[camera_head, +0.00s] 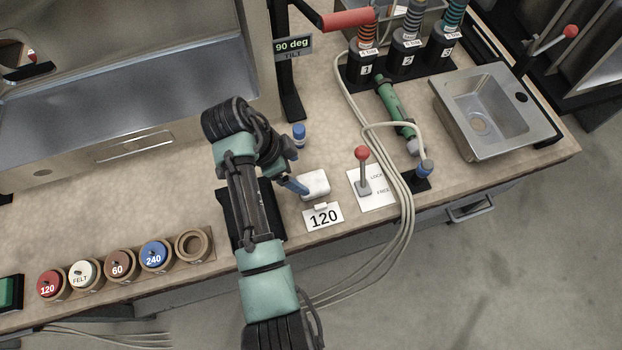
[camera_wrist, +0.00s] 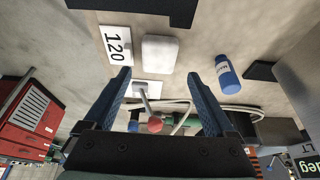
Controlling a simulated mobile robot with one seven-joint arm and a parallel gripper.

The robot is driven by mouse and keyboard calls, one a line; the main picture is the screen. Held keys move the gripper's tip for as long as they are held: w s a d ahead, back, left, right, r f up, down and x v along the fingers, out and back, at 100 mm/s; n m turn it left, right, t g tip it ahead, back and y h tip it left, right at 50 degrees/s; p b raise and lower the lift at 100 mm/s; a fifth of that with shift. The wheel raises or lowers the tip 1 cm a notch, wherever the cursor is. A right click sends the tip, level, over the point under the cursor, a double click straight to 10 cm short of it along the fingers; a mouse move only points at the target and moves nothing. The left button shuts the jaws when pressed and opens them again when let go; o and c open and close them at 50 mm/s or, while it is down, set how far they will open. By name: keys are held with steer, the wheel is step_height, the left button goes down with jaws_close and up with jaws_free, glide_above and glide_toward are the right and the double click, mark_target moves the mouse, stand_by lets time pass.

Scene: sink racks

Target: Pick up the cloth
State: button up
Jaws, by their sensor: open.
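The only cloth-like thing is a small white rounded pad (camera_head: 314,184), which looks like a folded cloth. It lies on the worktop behind a card marked 120 (camera_head: 323,216).
A small blue-capped bottle (camera_head: 299,134) stands behind the pad. A red-knobbed lever (camera_head: 362,154) stands on a white plate to the right, near pale hoses (camera_head: 404,200). A green tool (camera_head: 394,104) and a metal sink (camera_head: 480,120) are farther right. Labelled round discs (camera_head: 120,264) line the left front.

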mark_target(312, 183)
steer(key=x, duration=0.8)
steer(key=shift+s+r, duration=0.1)
steer(key=c, duration=1.1)
steer(key=shift+r+p, duration=0.3)
steer(key=shift+r, duration=4.75)
